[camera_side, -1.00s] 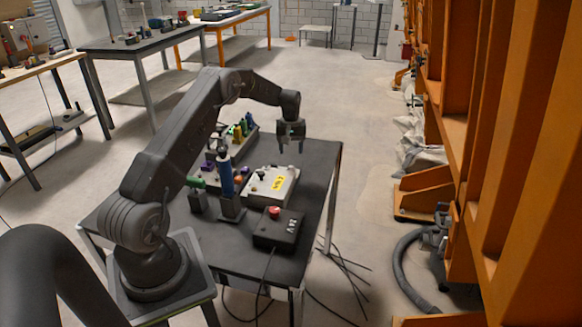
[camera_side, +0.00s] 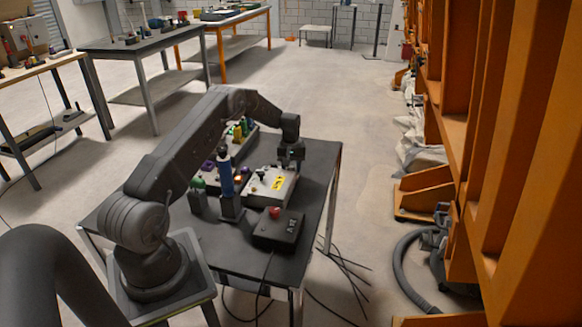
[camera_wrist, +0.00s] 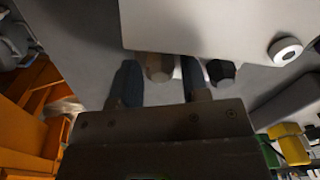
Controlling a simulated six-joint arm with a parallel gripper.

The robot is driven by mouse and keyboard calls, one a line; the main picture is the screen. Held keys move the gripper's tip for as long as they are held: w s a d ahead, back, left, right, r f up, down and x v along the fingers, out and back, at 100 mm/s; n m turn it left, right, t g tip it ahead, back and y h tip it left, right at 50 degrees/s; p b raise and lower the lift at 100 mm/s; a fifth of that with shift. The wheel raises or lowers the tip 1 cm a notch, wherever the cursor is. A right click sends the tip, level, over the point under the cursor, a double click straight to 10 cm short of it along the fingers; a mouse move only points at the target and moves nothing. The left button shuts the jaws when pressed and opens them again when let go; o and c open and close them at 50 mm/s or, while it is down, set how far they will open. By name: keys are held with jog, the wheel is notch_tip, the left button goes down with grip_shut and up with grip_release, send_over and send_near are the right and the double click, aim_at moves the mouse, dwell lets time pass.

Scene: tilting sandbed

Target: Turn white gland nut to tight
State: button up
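The white gland nut (camera_wrist: 160,68) shows in the wrist view at the edge of a pale box (camera_wrist: 215,25). It looks beige-white and faceted. My gripper (camera_wrist: 160,82) has one dark finger on each side of it, with narrow gaps visible, so it looks open around the nut. A black gland nut (camera_wrist: 222,72) sits just right of the right finger. In the side view my gripper (camera_side: 291,165) is low at the right end of the pale box (camera_side: 262,200); the nut is hidden there.
A black box with a red button (camera_side: 275,212) stands in front of the pale box. A blue upright cylinder (camera_side: 226,180) stands left of it. Green and yellow parts (camera_wrist: 290,145) show at the wrist view's lower right. The table's right side (camera_side: 318,190) is clear.

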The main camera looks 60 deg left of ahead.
jog(key=c, duration=0.6)
jog(key=shift+m, duration=0.3)
jog(key=m, duration=0.8)
jog(key=shift+m, duration=0.4)
jog(key=o, duration=0.9)
jog(key=shift+d, duration=0.1)
